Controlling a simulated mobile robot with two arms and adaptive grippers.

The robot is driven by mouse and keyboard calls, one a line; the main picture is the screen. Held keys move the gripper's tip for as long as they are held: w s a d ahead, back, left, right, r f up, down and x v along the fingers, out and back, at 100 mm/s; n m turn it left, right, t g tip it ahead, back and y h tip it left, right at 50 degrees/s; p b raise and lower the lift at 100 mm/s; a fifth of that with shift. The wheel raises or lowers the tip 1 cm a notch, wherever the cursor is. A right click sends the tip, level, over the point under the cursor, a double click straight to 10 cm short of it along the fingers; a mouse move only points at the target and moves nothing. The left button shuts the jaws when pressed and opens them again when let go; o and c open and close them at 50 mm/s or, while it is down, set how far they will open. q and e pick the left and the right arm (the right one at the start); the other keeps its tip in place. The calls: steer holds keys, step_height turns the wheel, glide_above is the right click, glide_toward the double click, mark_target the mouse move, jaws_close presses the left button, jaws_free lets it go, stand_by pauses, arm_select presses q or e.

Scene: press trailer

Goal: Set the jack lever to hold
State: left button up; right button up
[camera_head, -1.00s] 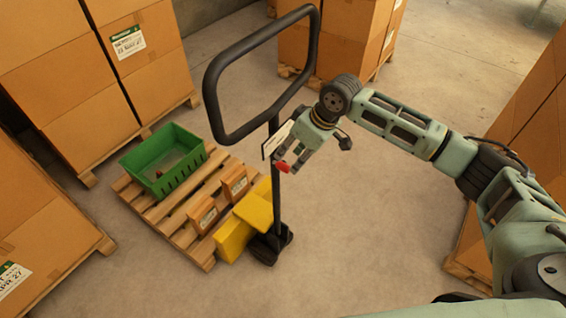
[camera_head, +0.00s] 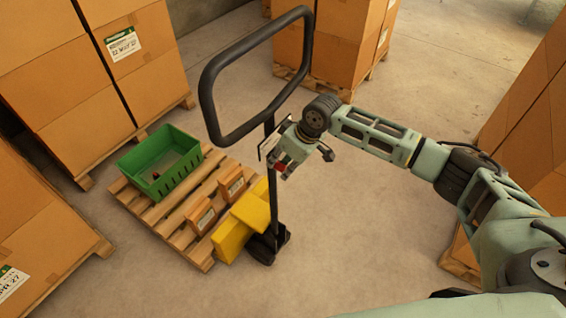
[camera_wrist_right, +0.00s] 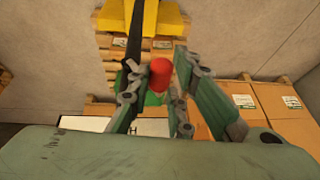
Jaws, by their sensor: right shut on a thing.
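The pallet jack has a black loop handle (camera_head: 207,100) on an upright black pole (camera_head: 270,200) and a yellow body (camera_head: 245,222). The red-tipped jack lever (camera_head: 279,167) sits beside the pole, below the loop. My right gripper (camera_head: 284,168) is shut on the lever, with its fingers on both sides of the red tip. In the right wrist view the red tip (camera_wrist_right: 160,73) shows between the fingers of the right gripper (camera_wrist_right: 157,88). A pale plate (camera_wrist_right: 85,124) with a letter, seemingly H, is partly hidden behind my wrist. My left gripper is out of view.
A wooden pallet (camera_head: 180,232) carries a green bin (camera_head: 160,165) and small orange-brown boxes (camera_head: 232,185). Stacked cartons stand at the left (camera_head: 75,95), back (camera_head: 340,40) and right (camera_head: 535,120). The concrete floor (camera_head: 340,240) right of the jack is clear.

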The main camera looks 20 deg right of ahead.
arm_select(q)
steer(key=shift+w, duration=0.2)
arm_select(e)
jaws_close()
